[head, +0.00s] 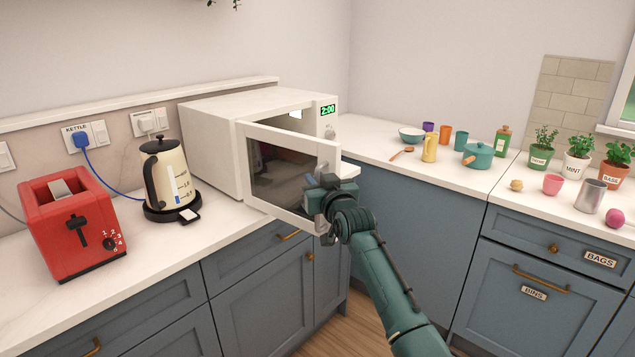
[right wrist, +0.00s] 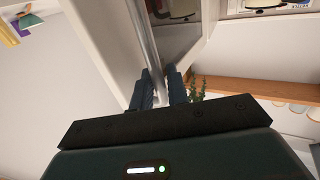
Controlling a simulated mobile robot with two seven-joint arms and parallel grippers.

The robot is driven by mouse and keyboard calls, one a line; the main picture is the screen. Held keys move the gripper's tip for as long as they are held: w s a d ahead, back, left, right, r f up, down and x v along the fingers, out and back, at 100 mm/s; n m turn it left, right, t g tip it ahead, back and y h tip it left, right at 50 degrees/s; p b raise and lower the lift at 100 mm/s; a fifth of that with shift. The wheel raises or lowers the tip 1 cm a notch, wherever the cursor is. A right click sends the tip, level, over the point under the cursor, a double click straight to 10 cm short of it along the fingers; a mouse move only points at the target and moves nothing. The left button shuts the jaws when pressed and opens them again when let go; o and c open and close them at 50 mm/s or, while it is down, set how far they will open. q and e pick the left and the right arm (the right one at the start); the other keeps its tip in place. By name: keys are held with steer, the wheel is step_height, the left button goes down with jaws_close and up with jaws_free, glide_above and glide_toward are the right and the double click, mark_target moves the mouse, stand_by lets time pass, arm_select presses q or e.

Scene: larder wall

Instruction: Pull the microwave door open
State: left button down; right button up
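The white microwave (head: 215,135) stands on the left counter, its display reading 2:00. Its door (head: 285,133), with a dark window, stands partly open, hinged at the left, with a gap to the body along the top right. My right gripper (head: 322,188) is at the door's free right edge, on the upright metal handle (head: 321,172). In the right wrist view, the handle bar (right wrist: 147,45) runs between the two fingers of the gripper (right wrist: 159,88), which are closed around it. My left gripper is not in view.
A red toaster (head: 70,225) and a cream kettle (head: 170,175) stand left of the microwave. A teal pot (head: 478,156), cups, a bottle and herb pots are on the right counter. The floor (head: 350,310) before the corner is clear.

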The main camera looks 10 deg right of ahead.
steer(key=v, duration=1.3)
steer(key=shift+b, duration=0.45)
steer(key=shift+s+f, duration=0.1)
steer(key=s+d+f+g, duration=0.1)
steer(key=s+f+g, duration=0.1)
steer(key=s+f, duration=0.6)
steer(key=s+d+f+g, duration=0.1)
steer(key=s+f, duration=0.4)
steer(key=f, duration=0.7)
steer(key=s+f+g, duration=0.2)
steer(key=s+f, duration=0.3)
steer(key=s, duration=0.4)
steer(key=s+f+g+p, duration=0.1)
steer(key=s+f+g, duration=0.1)
steer(key=s+f, duration=0.4)
steer(key=s, duration=0.4)
steer(key=shift+s+d+h, duration=0.15)
steer(key=shift+h, duration=0.15)
